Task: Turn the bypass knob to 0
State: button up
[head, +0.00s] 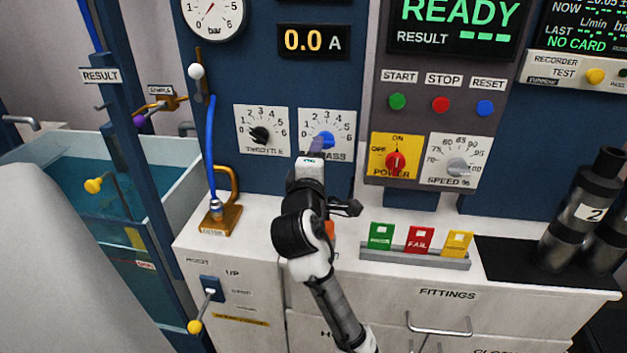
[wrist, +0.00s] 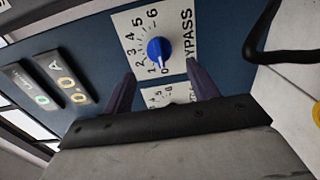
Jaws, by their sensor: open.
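The blue bypass knob (head: 324,139) sits on a white dial plate (head: 344,122) numbered 0 to 6, on the blue panel. My gripper (head: 316,147) is in front of it and hides part of the plate and label. In the wrist view the knob (wrist: 160,50) is clear, and a pale mark on it appears to point near 0; the exact setting is hard to tell. My gripper (wrist: 161,70) is open, its two dark fingers apart and empty. The knob appears beyond the fingertips, roughly between them; contact is not visible.
The black throttle knob (head: 260,135) is left of the bypass dial. The yellow power switch (head: 380,150) and speed knob (head: 458,167) are to the right. A blue hose (head: 211,150) hangs at left. Coloured cards (head: 419,240) stand on the counter below.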

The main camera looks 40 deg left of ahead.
jog(key=b+v, duration=0.1)
jog(key=v, duration=0.4)
jog(key=shift+s+d, duration=0.15)
jog(key=shift+s, duration=0.25)
